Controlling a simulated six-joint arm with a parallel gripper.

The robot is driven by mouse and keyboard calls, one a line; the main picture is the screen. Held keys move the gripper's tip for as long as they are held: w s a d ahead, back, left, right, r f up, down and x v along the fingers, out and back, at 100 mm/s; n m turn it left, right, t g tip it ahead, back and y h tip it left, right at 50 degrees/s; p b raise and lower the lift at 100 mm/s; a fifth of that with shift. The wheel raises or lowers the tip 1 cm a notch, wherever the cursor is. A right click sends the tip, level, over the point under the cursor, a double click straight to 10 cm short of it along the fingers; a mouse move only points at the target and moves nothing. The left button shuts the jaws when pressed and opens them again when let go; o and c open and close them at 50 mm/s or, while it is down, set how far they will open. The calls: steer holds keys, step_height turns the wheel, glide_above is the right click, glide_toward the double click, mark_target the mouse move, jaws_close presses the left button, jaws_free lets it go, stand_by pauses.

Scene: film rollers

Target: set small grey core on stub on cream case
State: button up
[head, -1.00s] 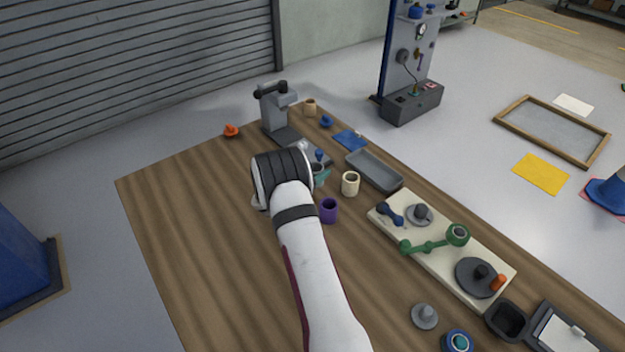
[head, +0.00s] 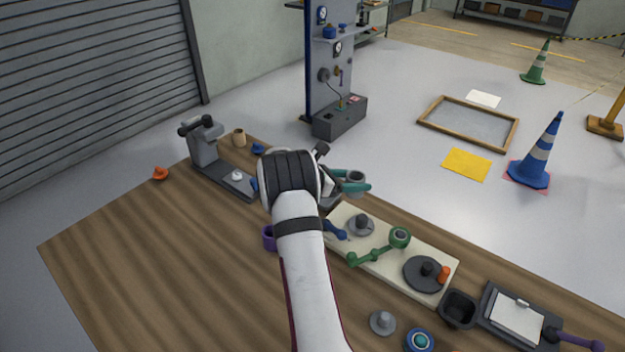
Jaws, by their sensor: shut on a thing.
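My gripper (head: 353,183), with teal fingers, is shut on the small grey core (head: 356,176), a short hollow cylinder. It holds the core in the air above the back left end of the cream case (head: 385,259). The case carries a grey disc with an upright post (head: 361,223), a green arm with a round end (head: 399,237), a dark disc with a knob (head: 424,275) and a blue lever (head: 334,230). I cannot tell for sure which post is the stub. The core and the case appear apart.
An orange knob (head: 444,272) stands on the case's right end. A grey flanged piece (head: 382,322) and a blue roll (head: 419,341) are in front. A purple cup (head: 268,238) is partly hidden by my arm.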

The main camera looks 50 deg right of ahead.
mark_target(362, 216)
steer(key=s, duration=0.1)
steer(key=s+f+m+g+y, duration=0.1)
steer(key=s+m+g, duration=0.1)
steer(key=shift+s+f, duration=0.2)
steer(key=shift+f, duration=0.05)
steer(key=shift+s+f+m+g+y, duration=0.2)
steer(key=shift+m+g+y, duration=0.1)
steer(key=shift+m+g, duration=0.1)
steer(key=shift+w+f, duration=0.1)
steer(key=shift+f, duration=3.55)
steer(key=o, duration=1.4)
steer(key=shift+o, duration=0.2)
steer(key=v, duration=1.6)
